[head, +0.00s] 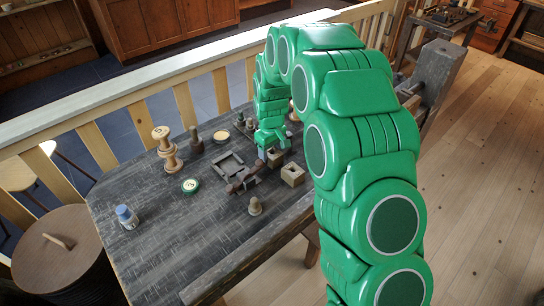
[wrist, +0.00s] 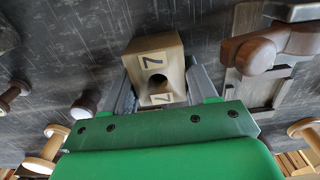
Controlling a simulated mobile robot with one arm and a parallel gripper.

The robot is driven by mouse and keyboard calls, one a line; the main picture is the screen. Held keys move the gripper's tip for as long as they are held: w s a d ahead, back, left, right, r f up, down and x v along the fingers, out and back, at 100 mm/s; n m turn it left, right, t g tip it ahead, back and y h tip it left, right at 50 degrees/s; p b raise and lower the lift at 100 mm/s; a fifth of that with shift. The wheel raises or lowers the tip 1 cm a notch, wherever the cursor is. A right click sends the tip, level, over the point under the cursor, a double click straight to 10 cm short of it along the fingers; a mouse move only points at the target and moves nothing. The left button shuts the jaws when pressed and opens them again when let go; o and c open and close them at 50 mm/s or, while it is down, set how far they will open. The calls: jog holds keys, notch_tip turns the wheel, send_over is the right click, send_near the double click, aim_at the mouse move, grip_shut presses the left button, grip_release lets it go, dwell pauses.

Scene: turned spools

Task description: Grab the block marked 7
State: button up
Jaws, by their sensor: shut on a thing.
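The block marked 7 (wrist: 153,62) is a tan wooden block with a round hole and 7 labels on two faces. In the wrist view it sits between the two grey fingers of my gripper (wrist: 160,82), which is shut on it. In the head view my green gripper (head: 272,142) points down over the dark workbench, and the block (head: 274,157) shows only partly beneath it. I cannot tell whether the block touches the bench.
On the workbench (head: 160,255) stand a spool marked 5 (head: 167,160), a disc marked 3 (head: 190,186), a blue-capped bottle (head: 126,217), a grey frame (head: 228,166), a hollow wooden box (head: 292,175) close to my gripper and a small knob (head: 255,207).

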aim_at(270, 151)
jog(key=shift+r, duration=0.5)
notch_tip(270, 151, up, 2)
jog(key=shift+r, duration=0.15)
jog(key=s+d+r, duration=0.4)
jog(key=s+r, duration=0.5)
jog(key=s, duration=0.4)
jog(key=shift+s+r, duration=0.15)
jog(key=shift+r, duration=0.15)
